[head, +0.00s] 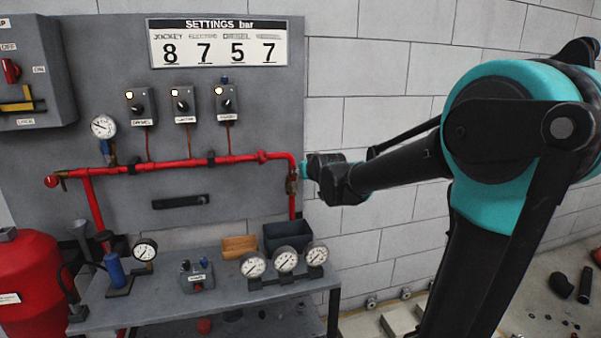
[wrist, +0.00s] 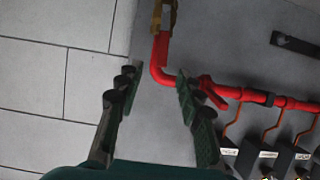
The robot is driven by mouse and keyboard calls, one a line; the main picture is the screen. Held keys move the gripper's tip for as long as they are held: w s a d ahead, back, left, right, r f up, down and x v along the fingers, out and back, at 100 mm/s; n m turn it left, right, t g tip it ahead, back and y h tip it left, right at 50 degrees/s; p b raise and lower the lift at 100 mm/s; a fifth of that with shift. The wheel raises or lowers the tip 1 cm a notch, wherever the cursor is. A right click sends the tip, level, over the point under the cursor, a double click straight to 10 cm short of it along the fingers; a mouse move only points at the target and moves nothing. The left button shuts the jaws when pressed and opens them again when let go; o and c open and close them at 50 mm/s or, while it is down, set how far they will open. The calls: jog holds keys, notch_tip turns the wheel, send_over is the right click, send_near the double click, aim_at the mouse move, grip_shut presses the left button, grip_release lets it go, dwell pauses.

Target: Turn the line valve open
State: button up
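A red pipe (head: 235,159) runs along the grey panel and bends down at its right end. A brass valve body (head: 291,185) sits on the descending part; it also shows at the top of the wrist view (wrist: 165,18). A red handle (wrist: 213,92) sits on the pipe near the bend, partly behind a finger in the wrist view. I cannot tell for sure which of these is the line valve. My gripper (head: 318,172) is just right of the bend in the head view. In the wrist view it (wrist: 155,86) is open and empty, with the panel behind the gap.
Three control boxes (head: 182,105) hang above the pipe. A grey bench (head: 215,292) below carries gauges (head: 285,260), a dark bin (head: 287,236) and a wooden block (head: 239,246). A red tank (head: 30,285) stands at left. Bare block wall (head: 385,100) lies to the right.

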aim_at(294, 178)
jog(key=shift+c, duration=1.2)
jog(key=shift+a+f, duration=0.15)
jog(key=shift+f, duration=0.1)
jog(key=shift+c, duration=1.1)
jog(key=a+f+n, duration=0.1)
jog(key=f+n, duration=0.1)
jog(key=a+f+n+h, duration=0.1)
jog(key=f+n, duration=0.1)
jog(key=n, duration=0.1)
jog(key=a+f+n+h, duration=0.1)
jog(key=a+f+n, duration=0.1)
jog(key=shift+s+f+n+t, duration=0.2)
jog(key=shift+f+n+t, duration=0.05)
jog(key=shift+n+t, duration=0.15)
grip_shut()
jog(key=s+a+r+n+t+h, duration=0.1)
jog(key=s+a+r+n+t, duration=0.15)
jog(key=a+n+t, duration=0.4)
jog(key=w+d+n+g, duration=0.2)
jog(key=w+d, duration=0.3)
jog(key=w, duration=0.5)
jog(key=shift+w+f, duration=0.15)
